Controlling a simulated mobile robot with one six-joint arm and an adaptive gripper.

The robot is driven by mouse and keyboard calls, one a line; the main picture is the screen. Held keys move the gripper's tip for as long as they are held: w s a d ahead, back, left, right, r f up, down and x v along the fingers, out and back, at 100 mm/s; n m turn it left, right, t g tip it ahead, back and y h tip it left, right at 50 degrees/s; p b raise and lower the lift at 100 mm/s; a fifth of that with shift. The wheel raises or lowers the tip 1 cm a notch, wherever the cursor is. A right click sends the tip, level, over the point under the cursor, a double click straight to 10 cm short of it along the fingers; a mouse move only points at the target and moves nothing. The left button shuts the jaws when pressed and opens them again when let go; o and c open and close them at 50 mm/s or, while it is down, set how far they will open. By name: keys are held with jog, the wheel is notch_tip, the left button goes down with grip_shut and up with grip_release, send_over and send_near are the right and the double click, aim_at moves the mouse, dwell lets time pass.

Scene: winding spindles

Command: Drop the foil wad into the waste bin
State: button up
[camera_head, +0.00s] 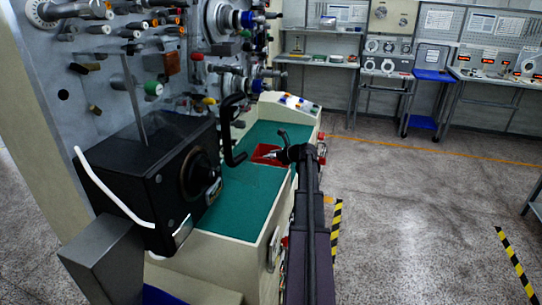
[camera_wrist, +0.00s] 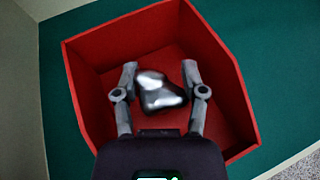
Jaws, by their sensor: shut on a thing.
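The foil wad (camera_wrist: 163,98) is a shiny, lumpy silver piece in the wrist view. My gripper (camera_wrist: 159,70) is shut on it, with one finger on each side. The wad is over or within a red open-topped box (camera_wrist: 222,68); its height above the box floor is hard to judge. In the head view the red box (camera_head: 262,150) sits on the green worktop, and my gripper (camera_head: 272,154) is at it. The wad cannot be made out there. No thing is clearly marked as the waste bin.
The green worktop (camera_head: 245,195) is mostly bare. A machine panel with spindles (camera_head: 200,65) rises behind and left of it. A black unit with a dial (camera_head: 165,185) stands at the left front. Open floor (camera_head: 410,210) lies to the right.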

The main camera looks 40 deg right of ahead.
jog(key=o, duration=0.9)
dwell(0.6)
jog(key=shift+r, duration=0.1)
notch_tip(320, 180, up, 9)
jog(key=p, duration=0.9)
jog(key=shift+r, duration=0.15)
